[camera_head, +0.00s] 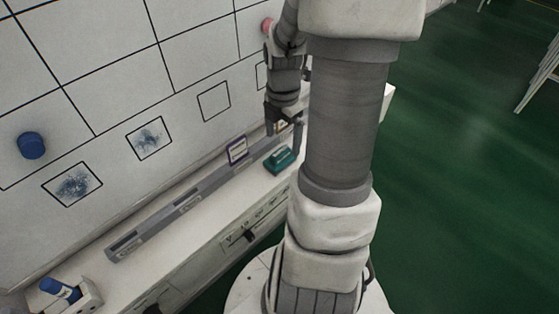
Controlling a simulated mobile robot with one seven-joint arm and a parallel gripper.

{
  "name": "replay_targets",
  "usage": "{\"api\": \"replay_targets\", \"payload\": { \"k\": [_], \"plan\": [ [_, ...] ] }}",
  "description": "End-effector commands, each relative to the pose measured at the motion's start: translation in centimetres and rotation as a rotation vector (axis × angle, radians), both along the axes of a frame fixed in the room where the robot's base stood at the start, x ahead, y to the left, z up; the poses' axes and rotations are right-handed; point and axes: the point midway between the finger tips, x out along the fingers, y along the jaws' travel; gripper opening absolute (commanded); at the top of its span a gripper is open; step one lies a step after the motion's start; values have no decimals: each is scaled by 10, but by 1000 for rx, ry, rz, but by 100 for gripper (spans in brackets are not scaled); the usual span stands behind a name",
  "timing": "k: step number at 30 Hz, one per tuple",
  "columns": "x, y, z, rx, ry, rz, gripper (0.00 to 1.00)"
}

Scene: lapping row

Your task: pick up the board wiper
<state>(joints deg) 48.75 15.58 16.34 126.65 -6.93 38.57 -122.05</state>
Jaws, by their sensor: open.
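A teal block-shaped thing (280,159), which looks like the board wiper, lies on the white ledge below the whiteboard. My gripper (284,130) points down just above and behind it, near the board. Its jaws are open, and one dark finger shows on each side. I see nothing held between them. I cannot tell whether a finger touches the wiper. My arm hides the ledge to the right of the wiper.
A small purple-framed card (237,150) stands left of the wiper. A long grey rail (170,215) runs along the ledge. A blue-capped item (60,290) sits in a white holder at lower left. A blue round magnet (32,145) is on the whiteboard (110,75). Green floor (450,180) is open at right.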

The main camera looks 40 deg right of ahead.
Motion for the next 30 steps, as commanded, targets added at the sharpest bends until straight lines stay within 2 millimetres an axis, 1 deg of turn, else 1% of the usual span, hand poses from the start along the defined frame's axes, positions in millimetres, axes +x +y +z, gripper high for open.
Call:
{"api": "replay_targets", "payload": {
  "k": [1, 3, 8, 11, 16, 19, 21, 27, 29, 30],
  "plan": [
    [0, 1, -11, 2, 3, 1, 98],
    [0, 1, -17, 1, 2, 1, 98],
    [0, 1, -24, 0, 0, 1, 98],
    [2, 1, -32, 1, 1, 1, 98],
    [7, 2, -58, 2, 2, 2, 98],
    [7, 2, -71, 2, 2, 0, 98],
    [7, 2, -74, 0, 1, 0, 98],
    [7, 1, -73, -1, 0, 0, 98],
    [7, 2, -73, 0, 0, 0, 87],
    [7, 2, -73, 0, 0, 0, 80]
  ]
}}
